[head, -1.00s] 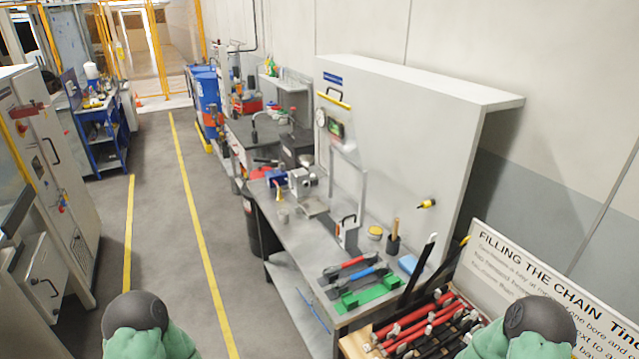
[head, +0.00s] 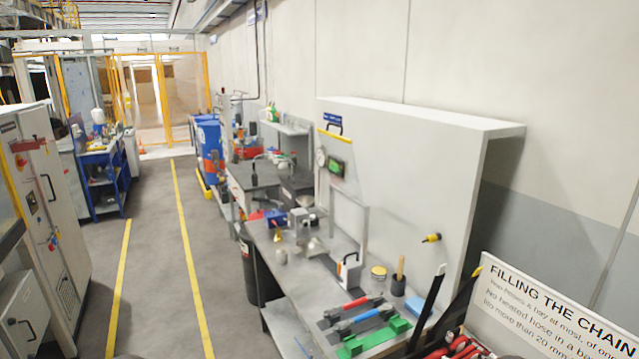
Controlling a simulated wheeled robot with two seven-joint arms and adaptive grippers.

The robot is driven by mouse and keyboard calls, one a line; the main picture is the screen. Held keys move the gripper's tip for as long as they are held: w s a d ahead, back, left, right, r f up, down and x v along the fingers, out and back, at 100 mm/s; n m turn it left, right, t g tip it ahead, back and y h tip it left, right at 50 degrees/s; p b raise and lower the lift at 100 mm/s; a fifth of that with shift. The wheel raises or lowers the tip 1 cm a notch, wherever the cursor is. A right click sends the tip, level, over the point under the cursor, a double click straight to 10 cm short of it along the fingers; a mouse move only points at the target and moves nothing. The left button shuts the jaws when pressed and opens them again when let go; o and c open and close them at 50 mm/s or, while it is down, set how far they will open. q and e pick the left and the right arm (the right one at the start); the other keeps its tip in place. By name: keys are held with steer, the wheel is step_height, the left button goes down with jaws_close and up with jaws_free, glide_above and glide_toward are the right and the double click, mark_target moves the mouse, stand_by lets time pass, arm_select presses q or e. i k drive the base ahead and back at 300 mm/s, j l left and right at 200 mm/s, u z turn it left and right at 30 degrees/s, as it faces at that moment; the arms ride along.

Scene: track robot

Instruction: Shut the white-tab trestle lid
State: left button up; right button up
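The white-tab lid (head: 427,308) is a long black bar at the lower right of the head view. It stands raised and slanted, with a white tab (head: 441,268) at its top end. A second raised black lid (head: 461,302) with a yellow tab stands to its right. Below them, red and black parts (head: 458,350) of the trestle show at the bottom edge. The rest of the trestle is cut off by the frame. Neither of my grippers is in view.
A grey workbench (head: 322,273) with tools, a white canister (head: 348,271) and a green tray (head: 385,338) lies to the left. A "FILLING THE CHAIN" sign (head: 548,312) stands at the right. The floor aisle (head: 150,260) at left is clear.

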mark_target(437, 282)
steer(key=i+j, duration=0.3)
steer(key=i+j+z, duration=0.1)
steer(key=i+j, duration=0.2)
steer(key=j, duration=0.2)
steer(key=i+j, duration=0.3)
steer(key=i+j+z, duration=0.1)
steer(key=i+j, duration=0.15)
steer(key=j, duration=0.25)
steer(key=i+j, duration=0.3)
steer(key=j, duration=0.15)
steer(key=i+j+z, duration=0.1)
steer(key=i+j, duration=0.15)
steer(key=j, duration=0.15)
steer(key=j+z, duration=0.1)
steer(key=z, duration=2.15)
steer(key=i+j+u, duration=0.2)
steer(key=u, duration=0.2)
